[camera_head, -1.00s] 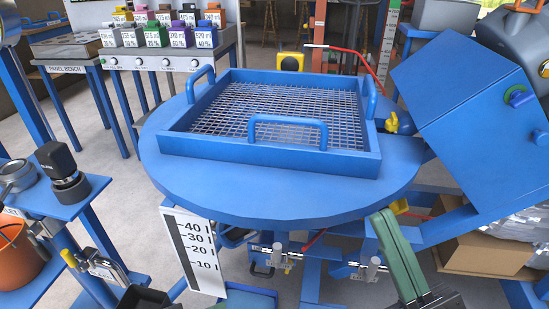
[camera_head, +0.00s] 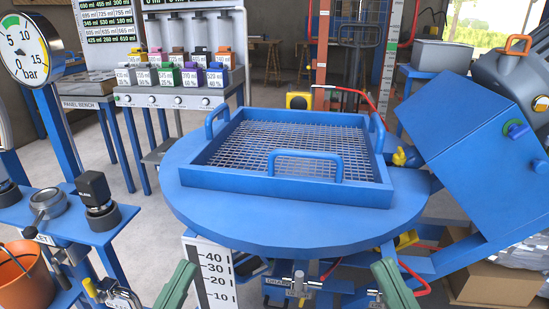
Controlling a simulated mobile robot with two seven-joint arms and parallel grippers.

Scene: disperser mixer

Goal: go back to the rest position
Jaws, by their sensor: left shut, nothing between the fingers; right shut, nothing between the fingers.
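My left gripper (camera_head: 176,286) shows as a green, tapered part at the bottom edge, left of centre. It is shut and holds nothing. My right gripper (camera_head: 395,285) shows as a similar green part at the bottom edge, right of centre. It is also shut and empty. Both are in front of the round blue table (camera_head: 300,232), low in the picture, and the rest of both arms is cut off by the frame. On the table sits a blue square tray (camera_head: 280,187) with a wire mesh floor and handles.
A white level scale (camera_head: 212,272) stands beside the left gripper. At left are a side stand (camera_head: 125,212), an orange bucket (camera_head: 22,278) and a pressure gauge (camera_head: 25,48). A tilted blue box (camera_head: 470,140) is at right. A dispenser bench (camera_head: 180,97) stands behind.

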